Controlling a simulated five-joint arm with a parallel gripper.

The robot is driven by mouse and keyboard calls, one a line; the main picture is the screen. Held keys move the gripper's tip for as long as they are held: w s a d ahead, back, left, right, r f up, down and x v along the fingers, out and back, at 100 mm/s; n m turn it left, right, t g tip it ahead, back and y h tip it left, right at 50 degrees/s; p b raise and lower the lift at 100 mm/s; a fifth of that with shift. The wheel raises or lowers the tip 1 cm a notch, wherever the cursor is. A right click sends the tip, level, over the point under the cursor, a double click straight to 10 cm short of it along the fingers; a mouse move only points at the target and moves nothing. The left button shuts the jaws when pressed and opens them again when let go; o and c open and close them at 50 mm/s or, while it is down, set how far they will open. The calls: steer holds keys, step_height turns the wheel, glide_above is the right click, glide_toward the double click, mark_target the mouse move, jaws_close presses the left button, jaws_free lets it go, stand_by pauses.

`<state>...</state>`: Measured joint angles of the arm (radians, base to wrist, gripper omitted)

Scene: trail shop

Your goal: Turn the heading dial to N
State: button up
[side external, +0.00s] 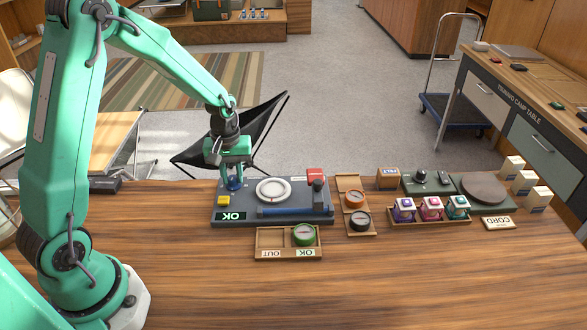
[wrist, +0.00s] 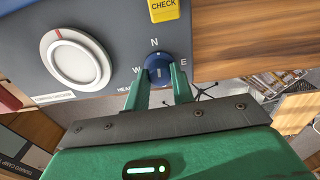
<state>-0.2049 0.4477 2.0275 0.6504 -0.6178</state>
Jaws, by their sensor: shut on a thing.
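The heading dial is a small blue round knob (wrist: 158,64) on the dark grey panel. In the wrist view N stands above it, W at its left and E at its right. My gripper (wrist: 160,80) is shut on the dial, a green finger at each side. In the side view my gripper (side external: 235,182) points down at the blue dial at the panel's left end. The lower part of the dial's lettering is hidden behind the fingers.
The panel (side external: 300,218) also bears a yellow CHECK button (side external: 223,200), a white round plate (side external: 272,190), a red block (side external: 314,175) and an OK display (side external: 231,216). A compass tray (side external: 275,240) stands in front. The wooden front is clear.

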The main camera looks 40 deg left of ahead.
mark_target(232, 177)
steer(key=shift+a+n, duration=0.2)
steer(key=shift+n, duration=0.4)
steer(key=o, duration=1)
steer(key=shift+d, duration=0.1)
steer(key=shift+r, duration=0.15)
step_height(232, 177, up, 7)
steer(key=shift+r, duration=0.3)
steer(key=shift+s+r, duration=0.1)
